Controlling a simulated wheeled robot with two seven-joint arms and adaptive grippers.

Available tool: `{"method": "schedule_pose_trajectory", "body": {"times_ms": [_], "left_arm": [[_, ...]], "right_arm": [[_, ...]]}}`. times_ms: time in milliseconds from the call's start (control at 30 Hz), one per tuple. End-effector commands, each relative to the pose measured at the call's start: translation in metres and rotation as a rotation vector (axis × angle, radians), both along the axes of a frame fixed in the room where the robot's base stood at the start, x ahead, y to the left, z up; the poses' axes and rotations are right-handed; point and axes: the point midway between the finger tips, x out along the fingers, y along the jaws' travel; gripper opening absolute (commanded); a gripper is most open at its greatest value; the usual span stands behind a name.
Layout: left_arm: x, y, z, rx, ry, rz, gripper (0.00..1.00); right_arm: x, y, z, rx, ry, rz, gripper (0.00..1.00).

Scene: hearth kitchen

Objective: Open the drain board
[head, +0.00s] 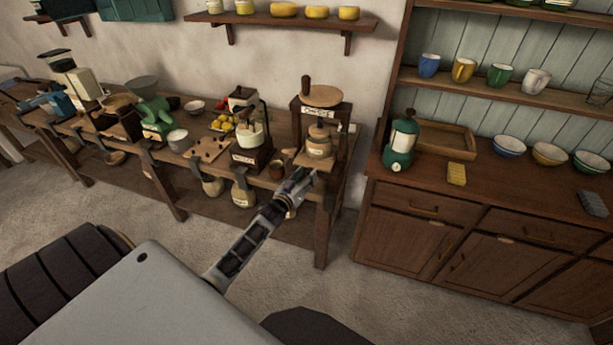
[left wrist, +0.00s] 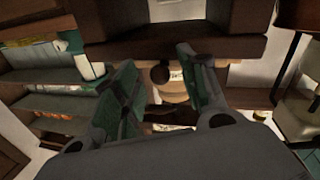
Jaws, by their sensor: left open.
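A wooden press (head: 322,97) with a lettered sign stands at the right end of the long bench. A pale board (head: 303,159) at its foot, under a small tan pot (head: 319,142), looks like the drain board. My left gripper (head: 304,179) is just in front of and below this board, open and empty. In the left wrist view, its two fingers (left wrist: 157,65) are spread apart, with the pot (left wrist: 174,92) and a dark round knob (left wrist: 159,74) beyond and between them. I cannot tell whether a finger touches the board. My right gripper is not in view.
The bench (head: 205,180) holds a grinder (head: 249,152), a green machine (head: 152,115) and bowls left of the press. A dark cabinet (head: 400,238) with a green lantern (head: 400,142) stands close on the right. The floor in front of the bench is clear.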

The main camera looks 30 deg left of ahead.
Motion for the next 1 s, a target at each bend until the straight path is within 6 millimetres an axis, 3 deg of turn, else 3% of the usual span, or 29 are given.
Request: {"method": "schedule_pose_trajectory", "body": {"times_ms": [467,800,1000], "left_arm": [[0.0056,0.0,0.0003,0.0,0.0,0.0,0.42],[0.0054,0.0001,0.0002,0.0,0.0,0.0,0.01],[0.0054,-0.0001,0.0002,-0.001,0.0,-0.001,0.0]], "right_arm": [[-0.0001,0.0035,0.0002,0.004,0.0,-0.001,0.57],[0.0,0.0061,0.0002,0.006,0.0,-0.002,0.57],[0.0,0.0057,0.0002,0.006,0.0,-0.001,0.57]]}}
